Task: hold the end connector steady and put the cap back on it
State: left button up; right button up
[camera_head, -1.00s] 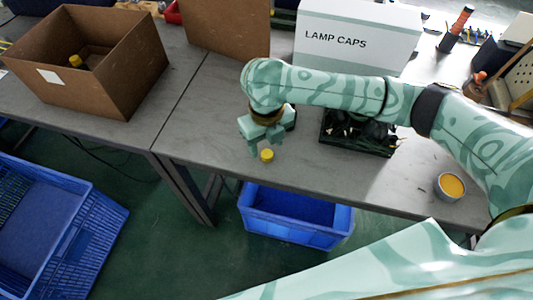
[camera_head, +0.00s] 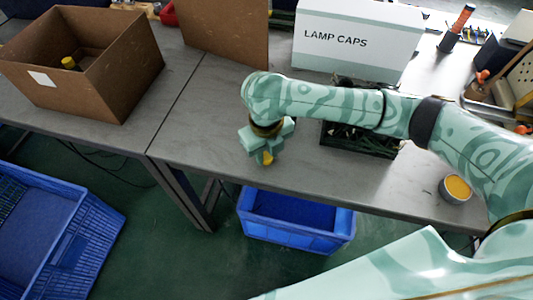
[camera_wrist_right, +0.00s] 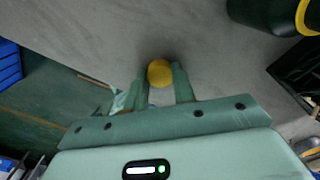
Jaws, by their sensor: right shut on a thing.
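A small round yellow cap (camera_head: 266,158) is near the front edge of the grey table. In the wrist view the yellow cap (camera_wrist_right: 160,73) sits between the fingertips. My right gripper (camera_head: 264,153) reaches down to it and is shut on it; whether the cap is clear of the table I cannot tell. A dark cylinder with a yellow rim (camera_wrist_right: 275,14), perhaps the end connector, shows at the upper right of the wrist view; in the head view my arm hides that place. My left gripper is not in view.
A black tray (camera_head: 352,142) of dark parts lies partly behind my right arm. A white LAMP CAPS box (camera_head: 357,40) stands at the back and an open cardboard box (camera_head: 120,85) at the left. A cup of yellow stuff (camera_head: 456,188) is at the right. Blue bins (camera_head: 296,220) are below.

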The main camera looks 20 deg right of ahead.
jog(key=shift+r, duration=0.1)
jog(key=shift+r, duration=0.25)
jog(key=r+p, duration=0.3)
jog(key=r, duration=0.1)
jog(key=shift+a, duration=0.35)
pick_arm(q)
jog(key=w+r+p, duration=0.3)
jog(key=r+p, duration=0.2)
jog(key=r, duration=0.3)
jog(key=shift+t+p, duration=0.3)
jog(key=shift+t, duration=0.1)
pick_arm(e)
jog(key=s+a+r, duration=0.2)
jog(key=a+r, duration=0.6)
jog(key=a, duration=0.5)
jog(key=shift+s+r, duration=0.15)
jog(key=shift+s, duration=0.05)
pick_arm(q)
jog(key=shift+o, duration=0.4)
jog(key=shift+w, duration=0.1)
